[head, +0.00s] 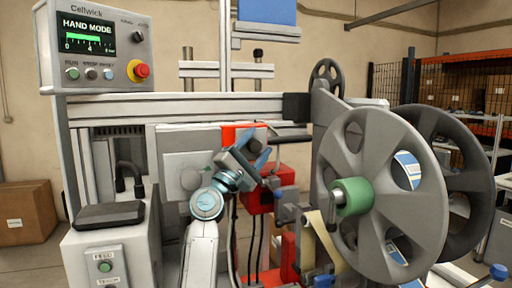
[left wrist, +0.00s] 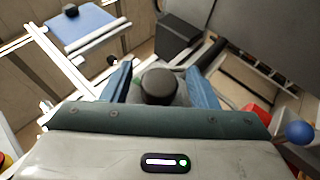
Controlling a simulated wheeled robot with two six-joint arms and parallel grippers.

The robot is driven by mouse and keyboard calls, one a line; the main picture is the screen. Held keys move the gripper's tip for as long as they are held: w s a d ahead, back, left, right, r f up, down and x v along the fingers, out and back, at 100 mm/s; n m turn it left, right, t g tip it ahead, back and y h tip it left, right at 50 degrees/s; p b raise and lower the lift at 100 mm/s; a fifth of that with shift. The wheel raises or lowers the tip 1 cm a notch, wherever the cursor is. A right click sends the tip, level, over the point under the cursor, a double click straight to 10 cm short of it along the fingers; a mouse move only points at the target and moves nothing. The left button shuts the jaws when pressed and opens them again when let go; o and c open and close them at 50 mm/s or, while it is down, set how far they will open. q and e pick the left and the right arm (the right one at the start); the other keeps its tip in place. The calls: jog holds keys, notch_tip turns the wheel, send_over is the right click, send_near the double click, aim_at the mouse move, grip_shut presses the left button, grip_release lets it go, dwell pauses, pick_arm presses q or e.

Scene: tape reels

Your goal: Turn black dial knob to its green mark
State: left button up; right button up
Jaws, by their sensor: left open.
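A black round knob (left wrist: 158,87) shows in the left wrist view between the two blue fingers of my left gripper (left wrist: 160,88). The fingers stand on either side of it; whether they touch it cannot be told. In the head view my left gripper (head: 256,147) is open in front of the red and grey machine parts, and it partly hides that spot. My right gripper is not in view.
A large grey reel (head: 375,150) with a green hub stands at the right. A control panel (head: 98,45) reading HAND MODE, with a red stop button (head: 138,71), is at the upper left. A blue ball handle (left wrist: 300,132) lies right of the gripper in the wrist view.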

pick_arm(q)
jog(key=shift+s+a+f, duration=0.25)
jog(key=shift+f, duration=0.15)
jog(key=b+v, duration=0.2)
jog(key=v, duration=0.7)
jog(key=shift+s+a, duration=0.25)
jog(key=shift+s, duration=0.05)
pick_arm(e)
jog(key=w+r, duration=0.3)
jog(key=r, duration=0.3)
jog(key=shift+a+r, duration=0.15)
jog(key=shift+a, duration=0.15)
pick_arm(q)
jog(key=shift+f, duration=0.1)
